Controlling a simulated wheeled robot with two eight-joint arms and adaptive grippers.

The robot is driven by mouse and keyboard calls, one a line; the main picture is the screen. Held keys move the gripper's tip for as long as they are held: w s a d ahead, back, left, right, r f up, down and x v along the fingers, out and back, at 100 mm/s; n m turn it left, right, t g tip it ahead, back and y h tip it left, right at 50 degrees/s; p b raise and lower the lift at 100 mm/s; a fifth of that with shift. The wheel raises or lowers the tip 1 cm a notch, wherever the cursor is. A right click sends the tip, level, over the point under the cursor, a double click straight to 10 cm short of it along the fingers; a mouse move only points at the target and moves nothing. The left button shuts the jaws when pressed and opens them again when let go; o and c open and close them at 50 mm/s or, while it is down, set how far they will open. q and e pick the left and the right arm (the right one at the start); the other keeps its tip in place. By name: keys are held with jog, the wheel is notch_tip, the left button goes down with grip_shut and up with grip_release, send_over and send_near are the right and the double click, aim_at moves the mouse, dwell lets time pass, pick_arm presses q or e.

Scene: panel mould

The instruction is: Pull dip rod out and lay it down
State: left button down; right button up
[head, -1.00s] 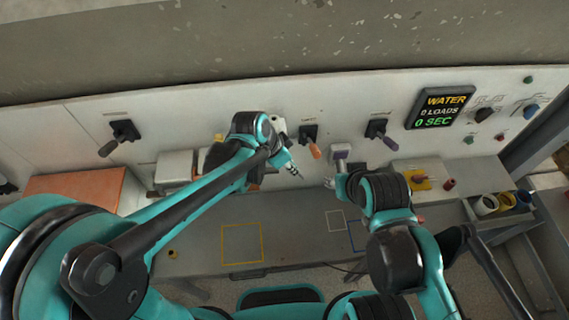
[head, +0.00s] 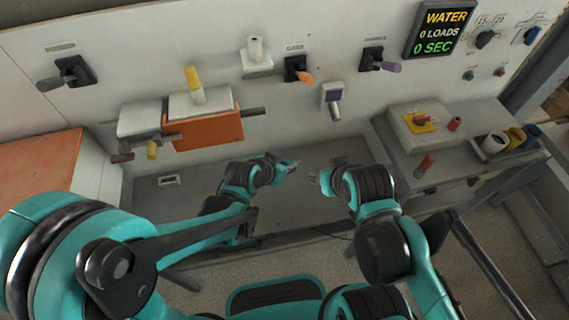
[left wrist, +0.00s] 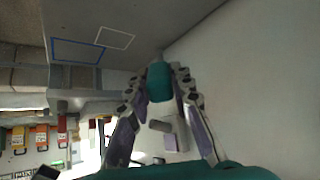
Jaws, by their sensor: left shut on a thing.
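My left gripper (head: 290,167) is over the grey bench, in front of the wall panel. In the left wrist view its fingers (left wrist: 158,82) close on a teal rounded piece (left wrist: 159,84), which I take to be the grip of the dip rod. The rest of the rod does not show in either view, and I cannot tell its tilt. My right gripper (head: 317,180) is close to the left one, on its right; whether it is open or shut is unclear. A white upright tube (head: 255,49) stands on a bracket on the panel.
An orange block with a white top (head: 205,130) juts from the panel. Levers with orange (head: 304,76) and purple (head: 391,67) grips are on it. Cups (head: 495,143) stand at right. Blue (left wrist: 78,50) and white (left wrist: 115,38) outlines mark the bench in the left wrist view.

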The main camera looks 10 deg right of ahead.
pick_arm(q)
notch_tip(320, 180, down, 8)
jog(key=b, duration=0.6)
jog(key=shift+f+b, duration=0.15)
jog(key=shift+b, duration=0.2)
jog(key=c, duration=1.3)
grip_release()
jog(key=shift+o, duration=0.2)
jog(key=v, duration=1.2)
